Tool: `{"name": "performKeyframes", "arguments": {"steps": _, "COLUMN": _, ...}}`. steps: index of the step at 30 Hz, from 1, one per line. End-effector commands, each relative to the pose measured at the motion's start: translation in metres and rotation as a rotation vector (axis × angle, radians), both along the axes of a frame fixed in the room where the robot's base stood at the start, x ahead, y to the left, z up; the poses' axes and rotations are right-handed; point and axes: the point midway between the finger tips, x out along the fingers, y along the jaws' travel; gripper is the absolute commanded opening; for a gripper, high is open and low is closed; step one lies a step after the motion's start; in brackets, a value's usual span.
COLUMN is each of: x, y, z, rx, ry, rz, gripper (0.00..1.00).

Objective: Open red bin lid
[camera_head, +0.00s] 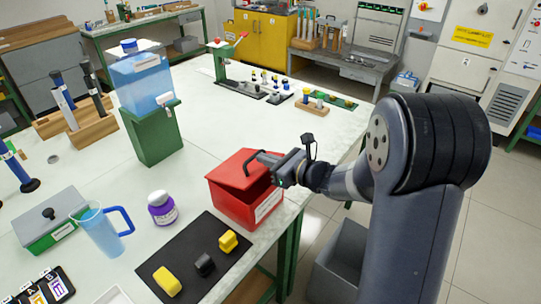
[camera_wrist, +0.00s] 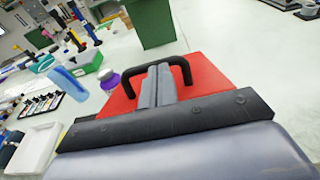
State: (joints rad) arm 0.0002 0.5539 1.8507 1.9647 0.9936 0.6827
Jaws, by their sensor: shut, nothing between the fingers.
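The red bin (camera_head: 245,207) stands near the right edge of the white table in the head view. Its red lid (camera_head: 232,167) looks tilted against the rim, but how far it is raised is hard to tell. A dark bar handle (camera_wrist: 184,66) arches over the lid (camera_wrist: 206,78) in the wrist view. My gripper (camera_head: 262,160) reaches in from the right at the handle. Its two grey fingers (camera_wrist: 157,86) are together and empty, lying within the handle's arch. Whether they touch the bar cannot be told. My wrist hides part of the lid.
A black mat (camera_head: 196,262) with yellow and dark blocks lies in front of the bin. A purple-labelled jar (camera_head: 162,208) and a blue mug (camera_head: 101,230) stand to the left. A green stand (camera_head: 152,132) with a blue container is behind. Clear table lies behind the bin.

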Motion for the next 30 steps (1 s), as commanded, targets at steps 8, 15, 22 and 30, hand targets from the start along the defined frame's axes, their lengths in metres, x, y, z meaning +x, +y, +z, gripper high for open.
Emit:
{"name": "performKeyframes", "arguments": {"steps": 8, "x": 0.013, "y": 0.018, "z": 0.035, "rx": -0.121, "ry": 0.097, "rz": 0.002, "gripper": 0.0}}
{"name": "performKeyframes", "arguments": {"steps": 15, "x": 0.031, "y": 0.042, "z": 0.058, "rx": -0.12, "ry": 0.091, "rz": 0.004, "gripper": 0.0}}
{"name": "performKeyframes", "arguments": {"steps": 22, "x": 0.052, "y": 0.069, "z": 0.076, "rx": -0.119, "ry": 0.09, "rz": 0.004, "gripper": 0.0}}
{"name": "performKeyframes", "arguments": {"steps": 30, "x": 0.078, "y": 0.102, "z": 0.088, "rx": -0.118, "ry": 0.091, "rz": 0.003, "gripper": 0.0}}
